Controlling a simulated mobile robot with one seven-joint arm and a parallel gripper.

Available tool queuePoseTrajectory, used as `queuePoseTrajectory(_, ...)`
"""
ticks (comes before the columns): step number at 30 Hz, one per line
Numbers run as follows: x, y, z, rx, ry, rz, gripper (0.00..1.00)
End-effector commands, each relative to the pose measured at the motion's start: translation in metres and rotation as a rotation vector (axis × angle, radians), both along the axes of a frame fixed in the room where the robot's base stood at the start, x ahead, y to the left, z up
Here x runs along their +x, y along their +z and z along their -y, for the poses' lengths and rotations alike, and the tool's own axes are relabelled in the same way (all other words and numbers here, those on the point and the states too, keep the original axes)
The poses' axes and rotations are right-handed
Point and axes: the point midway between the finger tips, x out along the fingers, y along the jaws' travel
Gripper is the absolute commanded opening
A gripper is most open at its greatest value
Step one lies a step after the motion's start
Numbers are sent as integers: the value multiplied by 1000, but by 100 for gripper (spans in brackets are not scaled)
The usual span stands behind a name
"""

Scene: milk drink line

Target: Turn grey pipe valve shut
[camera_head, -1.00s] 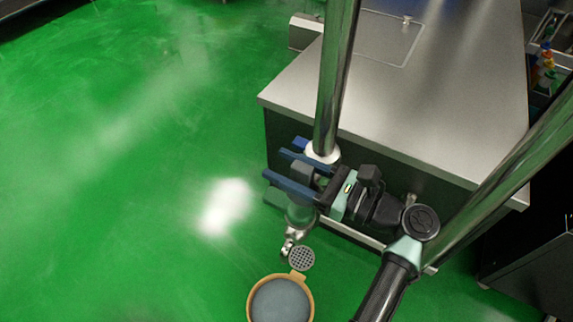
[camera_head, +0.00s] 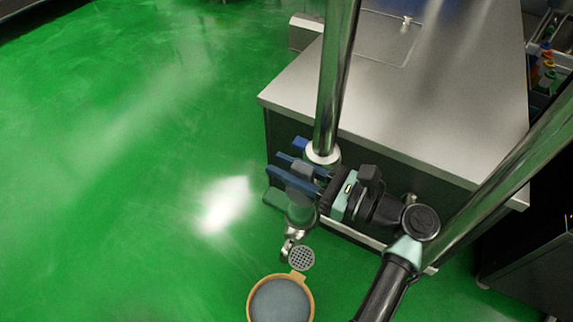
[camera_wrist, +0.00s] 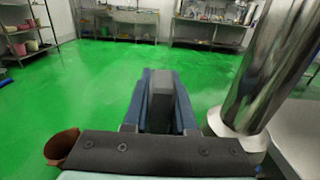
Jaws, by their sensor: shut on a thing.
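The grey valve handle (camera_head: 302,168) sits on the lower part of a shiny vertical pipe (camera_head: 335,85), just below a white collar (camera_head: 322,153). My gripper (camera_head: 276,164) reaches in from the right, and its blue fingers are shut on the handle, one on each side. In the wrist view the grey handle (camera_wrist: 158,86) shows as an upright block between the two fingers (camera_wrist: 160,74). The pipe (camera_wrist: 262,75) stands to their right there. The valve body behind and below the fingers is partly hidden.
A steel-topped counter (camera_head: 430,120) stands right behind the pipe. Below the valve are a metal outlet (camera_head: 290,240), a round perforated grate (camera_head: 302,259) and a tan-rimmed bucket (camera_head: 252,300). Another thick pipe (camera_head: 500,180) slants at the right. The green floor at left is open.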

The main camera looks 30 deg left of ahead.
Motion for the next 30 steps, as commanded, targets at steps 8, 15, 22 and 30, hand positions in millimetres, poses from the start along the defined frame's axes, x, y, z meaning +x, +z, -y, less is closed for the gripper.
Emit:
queuePoseTrajectory(8, 0, 0, 0, 0, 0, 0, 0)
queuePoseTrajectory(15, 0, 0, 1, 0, -1, 0, 0)
queuePoseTrajectory(22, 0, 1, 0, -8, -1, 0, 0)
queuePoseTrajectory(30, 0, 4, -5, -92, 1, -5, 0)
